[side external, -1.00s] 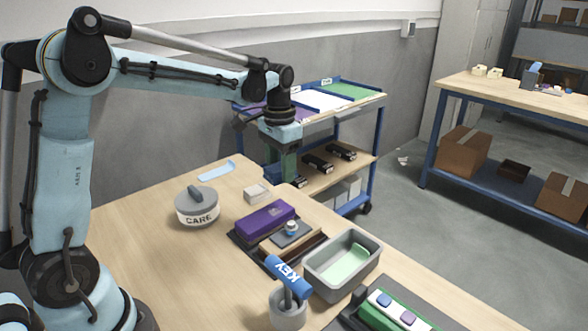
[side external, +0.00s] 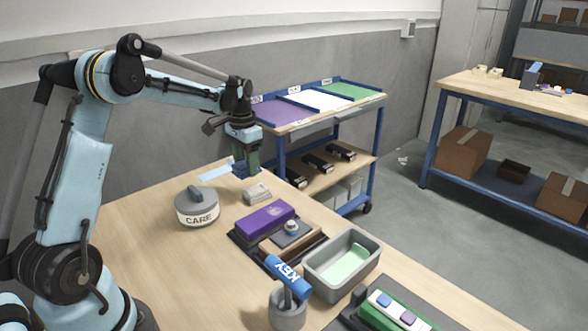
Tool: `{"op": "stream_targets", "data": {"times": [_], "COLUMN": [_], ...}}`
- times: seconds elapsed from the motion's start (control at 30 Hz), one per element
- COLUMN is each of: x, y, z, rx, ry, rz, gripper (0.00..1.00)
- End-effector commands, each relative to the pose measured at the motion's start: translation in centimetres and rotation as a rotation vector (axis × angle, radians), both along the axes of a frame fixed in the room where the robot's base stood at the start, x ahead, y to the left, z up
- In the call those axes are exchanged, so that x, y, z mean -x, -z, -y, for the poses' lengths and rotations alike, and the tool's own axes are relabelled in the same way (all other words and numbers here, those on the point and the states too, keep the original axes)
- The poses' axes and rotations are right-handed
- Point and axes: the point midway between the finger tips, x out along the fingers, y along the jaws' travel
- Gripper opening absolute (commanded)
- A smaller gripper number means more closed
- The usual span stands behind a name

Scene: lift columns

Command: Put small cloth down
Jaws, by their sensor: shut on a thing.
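My gripper (side external: 244,170) is low over the back of the wooden table, its dark green fingers pointing down. It is shut on the small cloth, which is mostly hidden; only a bit of blue shows beside the fingers. A flat light blue piece (side external: 213,173) lies on the table just left of the fingers. A small pale block or box (side external: 257,193) sits just in front of and below the fingers. I cannot tell whether the held cloth touches the table.
A round CARE container (side external: 197,208) stands front left of my gripper. A purple block (side external: 264,217), a grey bin (side external: 314,273) and a blue KEY-handled tool (side external: 288,278) stand nearer the camera. A blue-framed cart (side external: 281,170) is behind the table's edge. The left table area is clear.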

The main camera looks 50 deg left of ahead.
Motion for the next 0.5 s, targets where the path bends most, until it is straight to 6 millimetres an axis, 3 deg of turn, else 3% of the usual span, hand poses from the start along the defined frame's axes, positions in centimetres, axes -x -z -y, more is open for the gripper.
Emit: {"op": "stream_targets", "data": {"times": [0.2,0.37,0.5], "x": [0.0,0.0,0.0], "y": [2.2,2.8,4.6], "z": [-3.6,-4.5,-4.5], "rx": [0.000,0.000,0.000], "ry": [-0.001,0.000,0.001], "rz": [0.000,0.000,0.000], "gripper": [0.28,0.28,0.28]}}
